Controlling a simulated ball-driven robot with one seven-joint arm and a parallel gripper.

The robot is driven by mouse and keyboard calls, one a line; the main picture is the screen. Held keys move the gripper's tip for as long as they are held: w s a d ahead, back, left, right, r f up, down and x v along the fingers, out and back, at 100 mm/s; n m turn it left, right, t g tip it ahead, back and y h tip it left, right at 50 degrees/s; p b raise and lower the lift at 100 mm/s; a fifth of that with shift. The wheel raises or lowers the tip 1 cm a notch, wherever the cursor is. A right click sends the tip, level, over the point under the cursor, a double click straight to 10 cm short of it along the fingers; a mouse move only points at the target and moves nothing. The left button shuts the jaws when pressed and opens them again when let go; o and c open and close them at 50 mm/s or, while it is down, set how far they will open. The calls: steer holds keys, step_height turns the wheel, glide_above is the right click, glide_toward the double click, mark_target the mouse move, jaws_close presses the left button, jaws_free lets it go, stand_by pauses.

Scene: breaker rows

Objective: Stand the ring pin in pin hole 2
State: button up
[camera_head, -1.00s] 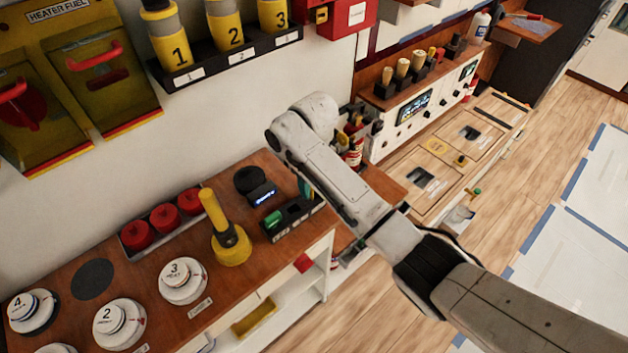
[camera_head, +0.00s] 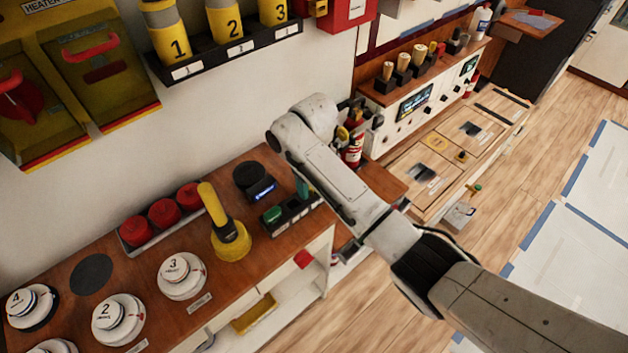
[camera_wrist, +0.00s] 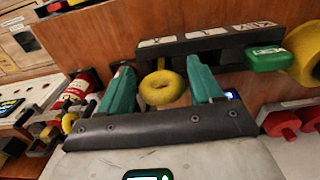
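The ring pin shows in the wrist view as a yellow ring (camera_wrist: 160,92) with a short stem behind it. My gripper (camera_wrist: 160,70) is open, with one green finger on each side of the ring and a gap on both sides. A dark rack (camera_wrist: 185,46) with white labels lies just beyond; I cannot tell whether the stem sits in it or which hole is pin hole 2. In the head view, a green fingertip of my gripper (camera_head: 302,188) shows over the rack (camera_head: 292,222), and my arm hides the ring pin.
A green tagged piece (camera_wrist: 268,58) sits at the rack's end. A yellow handled tool (camera_head: 230,240), a black round device (camera_head: 250,178) and red knobs (camera_head: 163,212) stand nearby on the wooden counter. A red extinguisher (camera_head: 353,150) is beyond my arm.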

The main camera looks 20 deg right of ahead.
steer(key=shift+o, duration=1.4)
step_height(320, 180, up, 10)
steer(key=shift+d+f+p, duration=0.1)
steer(key=shift+f+p, duration=0.05)
steer(key=shift+p, duration=0.3)
steer(key=shift+r+p, duration=0.5)
steer(key=shift+r, duration=0.05)
steer(key=shift+f, duration=0.15)
